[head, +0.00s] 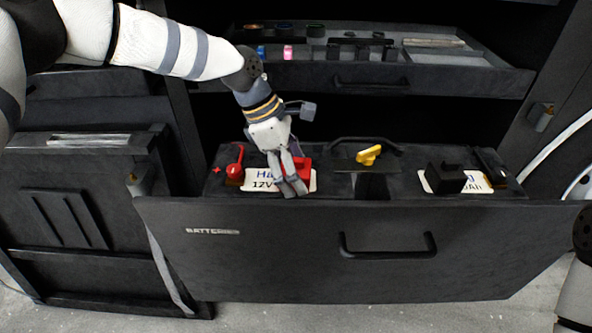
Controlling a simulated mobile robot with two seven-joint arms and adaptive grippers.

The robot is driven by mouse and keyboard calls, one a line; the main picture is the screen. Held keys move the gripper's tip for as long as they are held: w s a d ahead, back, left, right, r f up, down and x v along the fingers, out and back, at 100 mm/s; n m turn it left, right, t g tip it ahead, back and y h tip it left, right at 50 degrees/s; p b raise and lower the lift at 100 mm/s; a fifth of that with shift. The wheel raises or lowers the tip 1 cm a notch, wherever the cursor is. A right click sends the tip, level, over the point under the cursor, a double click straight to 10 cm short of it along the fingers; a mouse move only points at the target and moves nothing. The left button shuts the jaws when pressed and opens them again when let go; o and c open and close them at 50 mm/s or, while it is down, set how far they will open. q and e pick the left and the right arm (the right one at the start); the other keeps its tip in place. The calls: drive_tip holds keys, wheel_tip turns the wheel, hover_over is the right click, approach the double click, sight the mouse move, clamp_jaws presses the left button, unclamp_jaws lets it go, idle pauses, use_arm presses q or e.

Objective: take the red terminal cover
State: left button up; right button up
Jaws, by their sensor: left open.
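A red block-shaped cover (303,165), which looks like the red terminal cover, sits on top of the battery at the left of the drawer. My left gripper (291,190) points down right at it, open, with its fingers in front of the cover and hiding its left part. I cannot tell whether the fingers touch it or straddle it. A smaller red rounded part (235,170) stands further left, beside a red plus mark. My right gripper is out of view; only a piece of my right arm shows at the right edge.
The open batteries drawer (290,261) has a front handle (388,246). A yellow knob (368,155) stands mid-drawer and a black block-shaped cover (446,177) further right. An upper drawer (455,80) with small parts is open behind. A black panel (75,220) stands at left.

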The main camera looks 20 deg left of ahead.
use_arm(q)
drive_tip(key=shift+r, duration=0.1)
drive_tip(key=shift+c, duration=0.5)
drive_tip(key=c, duration=1.1)
